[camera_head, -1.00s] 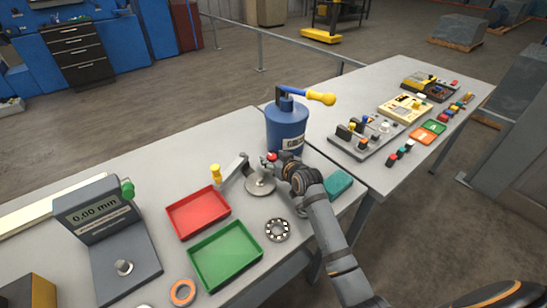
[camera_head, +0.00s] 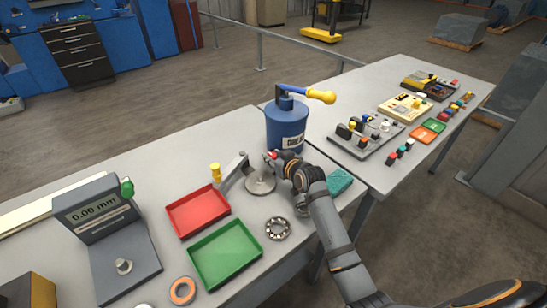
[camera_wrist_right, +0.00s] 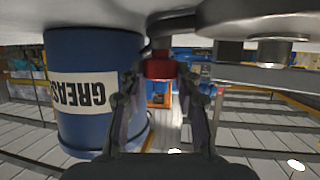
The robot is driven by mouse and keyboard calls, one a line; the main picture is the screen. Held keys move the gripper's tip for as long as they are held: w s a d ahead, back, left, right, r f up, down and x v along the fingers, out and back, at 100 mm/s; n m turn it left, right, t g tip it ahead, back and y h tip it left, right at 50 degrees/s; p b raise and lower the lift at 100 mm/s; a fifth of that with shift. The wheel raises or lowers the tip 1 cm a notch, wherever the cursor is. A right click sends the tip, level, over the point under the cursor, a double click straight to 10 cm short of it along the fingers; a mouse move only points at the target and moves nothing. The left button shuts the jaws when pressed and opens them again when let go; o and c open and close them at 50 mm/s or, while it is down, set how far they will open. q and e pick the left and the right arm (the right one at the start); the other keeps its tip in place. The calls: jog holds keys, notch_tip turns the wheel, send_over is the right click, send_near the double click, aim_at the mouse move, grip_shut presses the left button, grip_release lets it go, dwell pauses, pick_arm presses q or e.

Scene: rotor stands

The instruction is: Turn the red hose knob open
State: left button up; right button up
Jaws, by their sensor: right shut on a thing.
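The small red knob (camera_head: 272,155) sits by the round metal base (camera_head: 260,181) of a stand with a grey lever arm, in front of the blue grease drum (camera_head: 287,125). My right gripper (camera_head: 276,159) reaches it from the right and is shut on it. In the right wrist view, which is upside down, the red knob (camera_wrist_right: 160,68) is between the fingertips (camera_wrist_right: 162,84), and the blue drum (camera_wrist_right: 92,120) is close on the left. The fingers hide part of the knob in the head view, and its turn angle cannot be told. My left gripper is not in view.
A yellow-handled pump lever (camera_head: 320,97) tops the drum. A red tray (camera_head: 198,212), a green tray (camera_head: 225,253), a bearing ring (camera_head: 277,229) and a teal block (camera_head: 339,182) lie nearby. A gauge stand (camera_head: 95,215) is at left. A second table carries several small devices.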

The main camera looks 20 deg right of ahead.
jog(key=shift+d+f+n+y+b, duration=0.15)
jog(key=shift+n+y+b, duration=0.45)
jog(key=shift+y, duration=0.1)
jog(key=n+g+y+b, duration=0.1)
jog(key=n+y+b, duration=0.1)
jog(key=b, duration=0.1)
jog(key=n+g+y+b, duration=0.1)
jog(key=n+y+b, duration=0.1)
jog(key=b, duration=0.2)
jog(key=n+g+y+b, duration=0.2)
jog(key=b, duration=0.1)
jog(key=shift+w+d+f+n+y+b, duration=0.1)
jog(key=shift+w+d+n+y+b, duration=0.2)
jog(key=shift+d+b, duration=0.05)
jog(key=shift+r+n+g+y+b, duration=0.25)
jog(key=shift+n+g+y+b, duration=0.55)
jog(key=shift+n+g+b, duration=0.45)
jog(key=o, duration=1.2)
jog(key=shift+c, duration=0.2)
